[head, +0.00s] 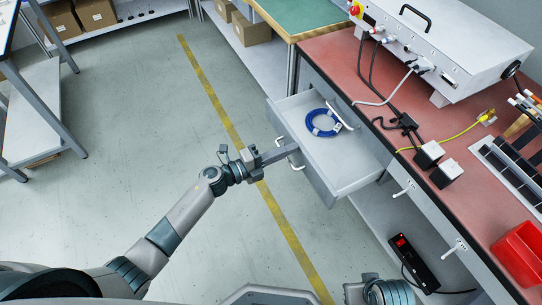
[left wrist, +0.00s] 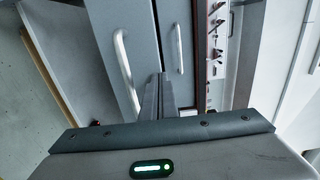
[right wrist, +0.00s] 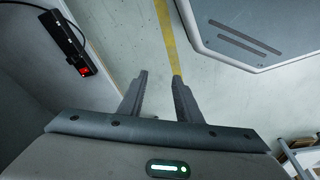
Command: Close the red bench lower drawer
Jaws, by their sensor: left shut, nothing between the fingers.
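The red bench (head: 325,52) stands at the right of the head view. Its open drawer (head: 358,182) is pulled out below the red top and holds a coiled blue cable (head: 322,122). The drawer's front carries a pale curved handle (head: 281,146), which appears to be the one in the left wrist view (left wrist: 124,68). A second handle (left wrist: 178,46) shows farther in. My left gripper (head: 294,149) is shut and empty at the drawer front, beside the handle; contact cannot be told. My right gripper (right wrist: 159,82) is open and empty above the floor.
A grey case (head: 455,45), cables, black adapters and a red bin (head: 520,255) sit on the bench top. A black power strip (head: 413,262) lies on the lower shelf. The floor (head: 130,120) left of the drawer is clear, with a yellow line (head: 215,95).

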